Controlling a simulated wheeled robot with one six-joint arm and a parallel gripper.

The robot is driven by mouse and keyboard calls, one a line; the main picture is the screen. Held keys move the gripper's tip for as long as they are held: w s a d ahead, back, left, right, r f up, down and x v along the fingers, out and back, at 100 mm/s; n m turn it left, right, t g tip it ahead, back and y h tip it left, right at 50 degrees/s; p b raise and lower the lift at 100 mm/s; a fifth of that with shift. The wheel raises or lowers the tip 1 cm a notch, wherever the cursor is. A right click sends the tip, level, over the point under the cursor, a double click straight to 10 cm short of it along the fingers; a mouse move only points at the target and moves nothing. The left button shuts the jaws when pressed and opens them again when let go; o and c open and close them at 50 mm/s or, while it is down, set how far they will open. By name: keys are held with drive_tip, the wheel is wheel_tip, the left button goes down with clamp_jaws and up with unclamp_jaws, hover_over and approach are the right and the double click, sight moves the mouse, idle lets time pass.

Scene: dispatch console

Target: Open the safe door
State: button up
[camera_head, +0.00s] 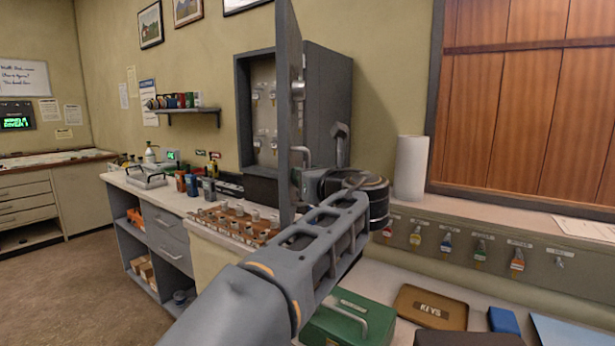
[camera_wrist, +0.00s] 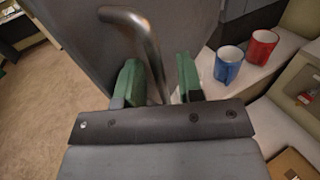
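The grey safe (camera_head: 328,115) stands on the counter against the wall. Its door (camera_head: 288,110) stands wide open, seen nearly edge-on, and the inside shows hooks with hanging keys. In the wrist view the door's flat face (camera_wrist: 85,40) fills the upper left, with a bent metal handle (camera_wrist: 143,38) on it. My gripper (camera_wrist: 160,82) has its green fingers on either side of this handle. A gap shows between the handle and the right finger, so it looks open. In the head view the fingertips are hidden by my wrist and the door.
A tray of stamps (camera_head: 237,222) sits on the counter by the door's lower edge. A paper roll (camera_head: 411,168) stands right of the safe. Blue (camera_wrist: 227,65) and red (camera_wrist: 262,46) mugs stand close by. A green box (camera_head: 348,322) lies on the lower desk.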

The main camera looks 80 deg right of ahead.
drive_tip(key=v, duration=1.4)
drive_tip(key=shift+d, duration=0.15)
